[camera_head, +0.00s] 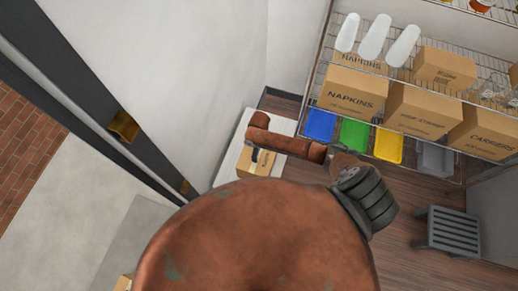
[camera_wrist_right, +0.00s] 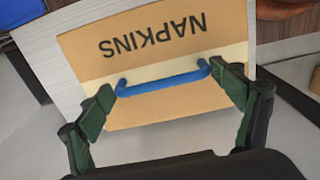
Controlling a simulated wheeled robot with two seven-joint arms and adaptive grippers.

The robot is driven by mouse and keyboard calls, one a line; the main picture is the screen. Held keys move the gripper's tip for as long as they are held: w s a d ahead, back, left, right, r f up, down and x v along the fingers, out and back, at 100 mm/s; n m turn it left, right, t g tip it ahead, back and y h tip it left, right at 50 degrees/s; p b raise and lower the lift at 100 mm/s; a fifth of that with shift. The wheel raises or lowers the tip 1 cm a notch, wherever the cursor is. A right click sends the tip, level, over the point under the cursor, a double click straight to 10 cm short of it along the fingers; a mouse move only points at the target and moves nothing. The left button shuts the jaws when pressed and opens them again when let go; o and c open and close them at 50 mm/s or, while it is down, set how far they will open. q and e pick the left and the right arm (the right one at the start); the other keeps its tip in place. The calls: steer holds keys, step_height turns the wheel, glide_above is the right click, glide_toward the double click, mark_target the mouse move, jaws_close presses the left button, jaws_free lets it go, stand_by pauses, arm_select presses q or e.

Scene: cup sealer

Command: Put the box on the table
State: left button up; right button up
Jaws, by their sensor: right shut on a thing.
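The cardboard box (camera_head: 247,163), with a tape strip and a blue handle, shows small beyond my arm in the head view. In the right wrist view the box (camera_wrist_right: 150,48) fills the middle, with "NAPKINS" upside down. My right gripper (camera_wrist_right: 165,88) is shut on the box by its blue handle, with one finger at each end of it. My left gripper is out of view.
A grey stool (camera_head: 453,230) stands on the wooden floor. A white wall (camera_head: 190,70) is beside the table. My arm hides the lower middle.

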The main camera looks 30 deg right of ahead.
steer(key=o, duration=2)
steer(key=shift+f, duration=0.1)
step_height(320, 180, up, 12)
steer(key=shift+r+p, duration=0.15)
steer(key=shift+p, duration=0.85)
